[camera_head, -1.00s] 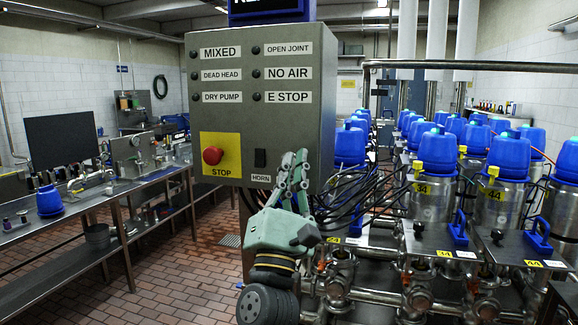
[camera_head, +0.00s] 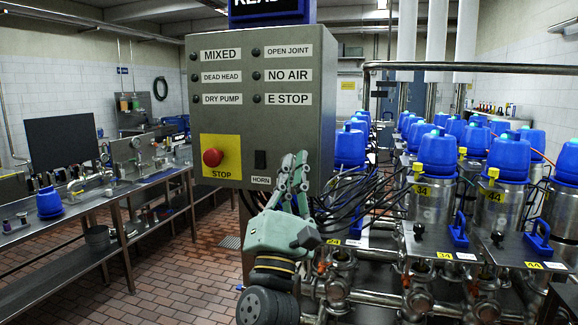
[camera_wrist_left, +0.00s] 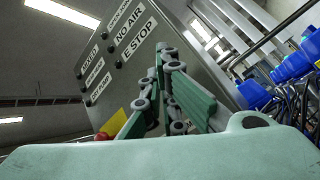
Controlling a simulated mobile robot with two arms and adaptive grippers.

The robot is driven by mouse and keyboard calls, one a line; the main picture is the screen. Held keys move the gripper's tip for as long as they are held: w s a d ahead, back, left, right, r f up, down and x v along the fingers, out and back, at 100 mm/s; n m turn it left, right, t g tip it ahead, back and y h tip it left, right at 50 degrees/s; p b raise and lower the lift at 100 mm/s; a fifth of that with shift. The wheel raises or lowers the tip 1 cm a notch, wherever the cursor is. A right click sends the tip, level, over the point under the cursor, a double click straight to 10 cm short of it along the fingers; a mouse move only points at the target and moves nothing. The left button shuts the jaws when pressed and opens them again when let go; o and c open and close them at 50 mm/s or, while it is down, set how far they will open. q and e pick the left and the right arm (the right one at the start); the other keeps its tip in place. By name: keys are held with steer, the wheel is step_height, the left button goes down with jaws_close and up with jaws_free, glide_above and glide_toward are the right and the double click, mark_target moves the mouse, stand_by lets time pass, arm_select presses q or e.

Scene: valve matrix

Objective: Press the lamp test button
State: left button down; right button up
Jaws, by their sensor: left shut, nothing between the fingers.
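A grey control box (camera_head: 225,125) fills the middle of the head view. Its front has labelled indicator lamps, a red STOP button (camera_head: 212,157) on a yellow plate and a black switch (camera_head: 260,160) above a HORN label. I see no label reading lamp test. My left gripper (camera_head: 294,160) is shut and empty, pointing up at the box's lower right corner, just right of the HORN switch. Whether it touches the box I cannot tell. In the left wrist view, the shut fingers (camera_wrist_left: 165,62) cover part of the box front, and the red button (camera_wrist_left: 101,137) shows low on the left.
Several blue-topped steel valves (camera_head: 436,160) with pipes stand to the right. Black cables hang behind the gripper. A steel workbench (camera_head: 130,190) with fittings runs along the left. The tiled floor between bench and box is clear.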

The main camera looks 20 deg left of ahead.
arm_select(q)
steer(key=shift+w, duration=0.2)
steer(key=shift+w, duration=0.25)
steer(key=shift+w+b, duration=0.35)
steer(key=shift+w, duration=0.05)
stand_by(0.8)
steer(key=shift+s+r, duration=0.1)
stand_by(0.3)
steer(key=shift+s+p, duration=0.55)
steer(key=shift+s, duration=0.2)
